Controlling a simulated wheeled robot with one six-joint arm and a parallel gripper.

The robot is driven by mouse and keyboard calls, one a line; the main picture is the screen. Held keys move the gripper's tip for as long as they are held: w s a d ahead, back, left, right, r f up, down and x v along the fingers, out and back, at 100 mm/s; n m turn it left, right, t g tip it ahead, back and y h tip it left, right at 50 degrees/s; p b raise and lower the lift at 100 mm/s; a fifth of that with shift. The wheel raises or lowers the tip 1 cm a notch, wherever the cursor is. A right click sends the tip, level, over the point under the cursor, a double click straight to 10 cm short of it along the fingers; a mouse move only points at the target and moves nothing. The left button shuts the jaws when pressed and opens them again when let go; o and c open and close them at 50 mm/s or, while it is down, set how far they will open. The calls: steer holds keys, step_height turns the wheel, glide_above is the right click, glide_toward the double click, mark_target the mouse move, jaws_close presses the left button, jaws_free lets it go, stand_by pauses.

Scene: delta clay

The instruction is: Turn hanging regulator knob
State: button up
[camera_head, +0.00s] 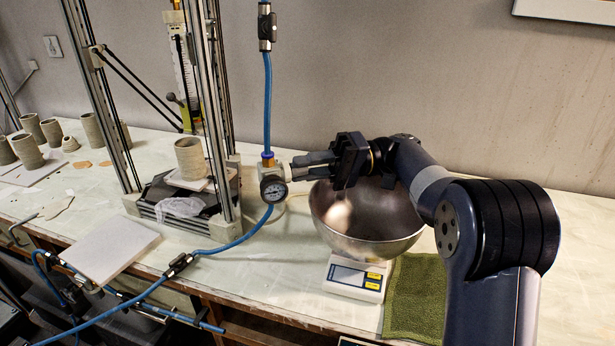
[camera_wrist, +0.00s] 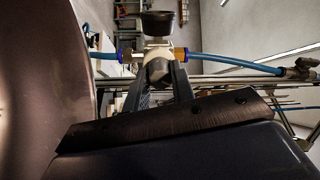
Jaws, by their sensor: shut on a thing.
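The regulator (camera_head: 271,174) hangs on a blue hose above the table, with a round pressure gauge (camera_head: 274,190) facing the front. My gripper (camera_head: 300,166) reaches in from the right and is shut on the knob. The fingers hide much of the knob.
A metal bowl (camera_head: 365,240) on a white scale (camera_head: 355,279) stands just below my gripper. A green towel (camera_head: 416,300) lies right of the scale. A metal frame with a clay cup (camera_head: 190,157) stands left. Blue hose (camera_head: 235,245) crosses the table's front.

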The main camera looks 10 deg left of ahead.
steer(key=shift+n+b, duration=0.3)
steer(key=shift+n, duration=0.3)
steer(key=o, duration=1)
steer(key=p+v, duration=0.1)
steer(key=p, duration=0.1)
steer(key=p+v, duration=0.1)
steer(key=p, duration=0.1)
steer(key=p+v, duration=0.1)
steer(key=p, duration=0.2)
steer(key=shift+w+d+r, duration=0.1)
steer(key=shift+w+r, duration=0.15)
steer(key=shift+w, duration=0.25)
steer(key=p, duration=0.5)
steer(key=shift+w+d, duration=0.2)
steer(key=shift+d, duration=0.15)
steer(key=p, duration=0.5)
steer(key=shift+s+d, duration=0.15)
steer(key=shift+d, duration=0.25)
